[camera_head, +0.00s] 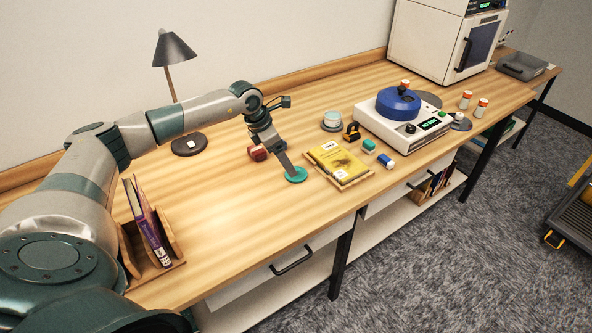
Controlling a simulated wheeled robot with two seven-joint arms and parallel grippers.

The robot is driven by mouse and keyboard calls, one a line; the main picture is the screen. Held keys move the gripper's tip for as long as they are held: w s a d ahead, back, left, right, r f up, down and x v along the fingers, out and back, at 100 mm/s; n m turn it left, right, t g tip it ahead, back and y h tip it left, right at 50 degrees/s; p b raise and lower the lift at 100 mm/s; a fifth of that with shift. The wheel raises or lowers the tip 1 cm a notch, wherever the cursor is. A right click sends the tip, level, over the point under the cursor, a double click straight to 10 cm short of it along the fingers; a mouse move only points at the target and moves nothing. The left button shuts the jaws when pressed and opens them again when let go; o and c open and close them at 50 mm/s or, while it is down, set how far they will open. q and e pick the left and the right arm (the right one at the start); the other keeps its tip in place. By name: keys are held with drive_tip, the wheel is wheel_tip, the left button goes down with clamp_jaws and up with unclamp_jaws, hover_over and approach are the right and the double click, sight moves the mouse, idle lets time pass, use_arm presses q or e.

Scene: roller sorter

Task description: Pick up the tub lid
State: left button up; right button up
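A flat round teal disc, which looks like the tub lid (297,177), lies on or just above the wooden table near its front edge, left of a yellow book. My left gripper (291,169) reaches down from the left with its fingertips at the lid's upper side. The fingers show as one narrow grey shape, so I cannot tell whether they are open or shut, or whether they grip the lid. My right gripper is not in view.
The yellow book (338,160) lies on a wooden tray just right of the lid. A red item (257,153) lies behind my gripper. A white machine with a blue top (398,102), small bottles and a lamp (172,52) stand farther off. Bare tabletop (230,215) lies left of the lid.

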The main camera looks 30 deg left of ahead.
use_arm(q)
drive_tip(key=shift+f, duration=0.2)
drive_tip(key=shift+w+d+f+p, duration=0.3)
drive_tip(key=shift+d+f+p, duration=0.25)
drive_tip(key=shift+p, duration=0.25)
drive_tip(key=p+x, duration=0.1)
drive_tip(key=x, duration=0.2)
drive_tip(key=shift+d+r, duration=0.1)
drive_tip(key=shift+d, duration=0.05)
drive_tip(key=shift+w+f+p, duration=0.15)
drive_tip(key=shift+f+p, duration=0.15)
drive_tip(key=shift+f, duration=0.15)
drive_tip(key=c, duration=1.1)
drive_tip(key=shift+r, duration=0.15)
